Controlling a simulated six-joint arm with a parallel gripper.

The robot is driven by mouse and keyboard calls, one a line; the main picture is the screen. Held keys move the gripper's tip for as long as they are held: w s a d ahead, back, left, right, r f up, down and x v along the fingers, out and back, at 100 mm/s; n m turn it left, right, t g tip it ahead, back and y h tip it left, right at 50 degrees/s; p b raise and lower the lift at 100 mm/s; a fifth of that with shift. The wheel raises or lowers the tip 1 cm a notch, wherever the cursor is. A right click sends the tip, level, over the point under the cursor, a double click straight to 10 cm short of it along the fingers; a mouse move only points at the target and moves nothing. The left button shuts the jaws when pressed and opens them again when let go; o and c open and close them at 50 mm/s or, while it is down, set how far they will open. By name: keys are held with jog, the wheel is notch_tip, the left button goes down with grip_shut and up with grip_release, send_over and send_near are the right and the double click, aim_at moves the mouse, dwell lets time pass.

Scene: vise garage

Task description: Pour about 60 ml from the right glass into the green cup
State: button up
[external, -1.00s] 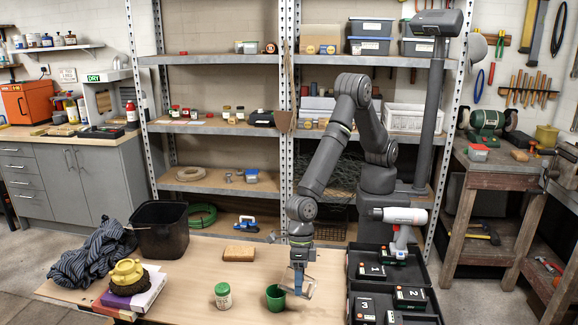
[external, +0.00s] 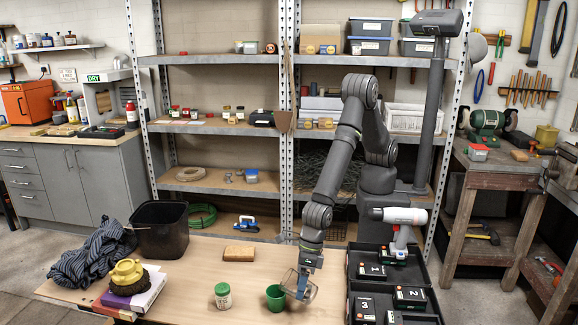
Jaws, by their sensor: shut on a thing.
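The green cup (external: 275,298) stands upright on the wooden table, near its front edge. My gripper (external: 302,278) is just right of the cup and a little above it. It is shut on a clear glass (external: 303,288), which is tilted with its lower left part close beside the cup. I cannot tell whether the glass touches the cup. The liquid in the glass and any liquid in the cup are too small to make out. No second glass is clear in this view.
A white jar with a green lid (external: 222,295) stands left of the cup. Black trays with numbered boxes (external: 364,308) and a drill (external: 398,225) are at the right. A black bin (external: 160,229) stands at the back left.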

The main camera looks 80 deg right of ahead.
jog(key=shift+s+f+t+b, duration=0.1)
jog(key=shift+t+b, duration=0.3)
jog(key=shift+b, duration=0.05)
jog(key=shift+s+a+r+t+b, duration=0.1)
jog(key=shift+r+t+b, duration=0.15)
jog(key=shift+t+b, duration=0.5)
jog(key=shift+s+f+n+t+b, duration=0.2)
jog(key=shift+n+t+b, duration=0.1)
jog(key=shift+t+b, duration=0.1)
jog(key=shift+s+f+t+b, duration=0.15)
jog(key=shift+f+t+b, duration=0.3)
jog(key=shift+t, duration=0.1)
jog(key=shift+f, duration=0.15)
